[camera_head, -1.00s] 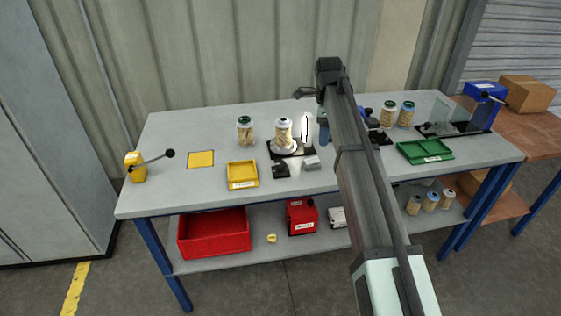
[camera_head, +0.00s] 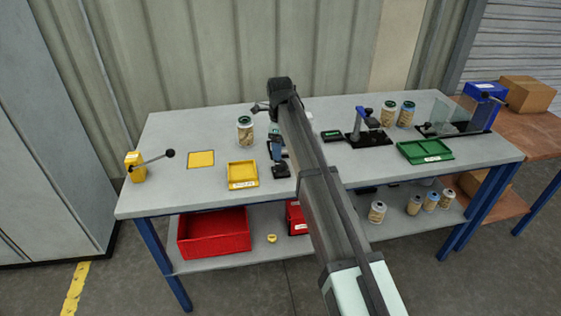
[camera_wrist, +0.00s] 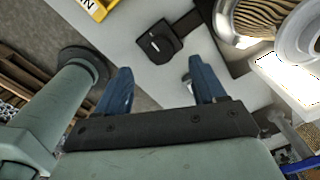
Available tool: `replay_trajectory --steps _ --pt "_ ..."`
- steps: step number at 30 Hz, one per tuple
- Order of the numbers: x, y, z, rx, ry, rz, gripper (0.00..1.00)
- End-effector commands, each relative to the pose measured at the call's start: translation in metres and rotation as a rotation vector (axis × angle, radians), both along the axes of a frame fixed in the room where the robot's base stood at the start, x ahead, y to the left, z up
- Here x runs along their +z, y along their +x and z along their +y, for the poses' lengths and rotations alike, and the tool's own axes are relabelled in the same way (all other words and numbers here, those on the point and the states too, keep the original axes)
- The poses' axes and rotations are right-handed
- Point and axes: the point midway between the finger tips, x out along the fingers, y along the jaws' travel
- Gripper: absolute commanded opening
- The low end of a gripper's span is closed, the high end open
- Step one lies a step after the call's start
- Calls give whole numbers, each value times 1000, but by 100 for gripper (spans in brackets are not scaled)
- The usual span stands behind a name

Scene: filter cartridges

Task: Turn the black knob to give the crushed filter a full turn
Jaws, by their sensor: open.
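The black knob (camera_wrist: 160,42) sits on a black base and shows between and beyond my fingertips in the wrist view; in the head view it is a small black block (camera_head: 281,171) near the yellow tray. My gripper (camera_wrist: 162,78) is open and empty, its two blue fingers apart and short of the knob in the picture. In the head view my gripper (camera_head: 277,150) is above the knob's station. The crushed filter (camera_wrist: 262,14), with tan pleats, stands over a silver dish (camera_wrist: 230,32) at the wrist view's upper right. My arm hides it in the head view.
A jar with a green lid (camera_head: 245,131) stands behind the yellow tray (camera_head: 243,183). A bright white panel (camera_wrist: 285,80) is right of my fingers. A black stand (camera_head: 368,138) and a green tray (camera_head: 425,151) are to the right. The front left of the table (camera_head: 180,188) is clear.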

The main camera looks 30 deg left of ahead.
Motion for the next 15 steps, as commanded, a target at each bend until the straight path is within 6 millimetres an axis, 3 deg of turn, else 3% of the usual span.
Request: replay_trajectory --steps 6,15 --pt "-37 0 -1 0 -2 2 70" --pt "-63 1 0 0 -1 1 70"
